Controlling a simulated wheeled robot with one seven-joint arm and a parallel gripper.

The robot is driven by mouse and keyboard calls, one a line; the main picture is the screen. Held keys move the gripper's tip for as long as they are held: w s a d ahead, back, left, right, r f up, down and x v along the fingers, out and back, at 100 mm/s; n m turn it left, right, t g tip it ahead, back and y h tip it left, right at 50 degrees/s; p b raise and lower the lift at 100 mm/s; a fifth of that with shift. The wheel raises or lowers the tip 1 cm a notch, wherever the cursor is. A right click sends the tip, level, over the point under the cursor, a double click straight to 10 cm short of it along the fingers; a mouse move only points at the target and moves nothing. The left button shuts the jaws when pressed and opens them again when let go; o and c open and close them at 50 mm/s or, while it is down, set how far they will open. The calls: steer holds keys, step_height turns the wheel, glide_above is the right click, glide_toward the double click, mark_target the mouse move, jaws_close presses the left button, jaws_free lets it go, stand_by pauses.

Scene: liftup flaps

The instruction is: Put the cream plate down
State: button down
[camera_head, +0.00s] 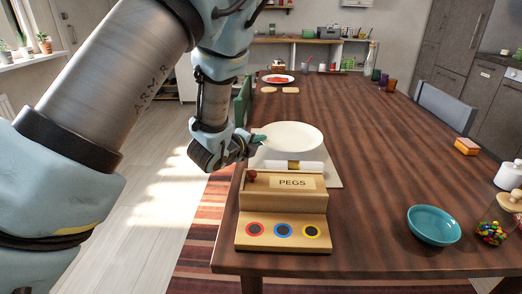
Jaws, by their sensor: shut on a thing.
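The cream plate (292,137) is near the left edge of the wooden table, roughly level, behind the PEGS box. My gripper (258,140) is at the plate's left rim, shut on it. The gripper's dark body hides part of that rim. Beneath and in front of the plate is a pale flat board or mat (334,177). I cannot tell from this view whether the plate touches anything below it.
A wooden PEGS box (284,211) with a red knob stands in front, with a white roll (292,167) behind it. A teal bowl (433,225) and a candy jar (491,232) are at right. A red-topped white plate (277,79) lies far back. The table's middle is clear.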

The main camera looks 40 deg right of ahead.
mark_target(259, 156)
step_height(259, 156, down, 3)
steer(key=shift+f, duration=0.1)
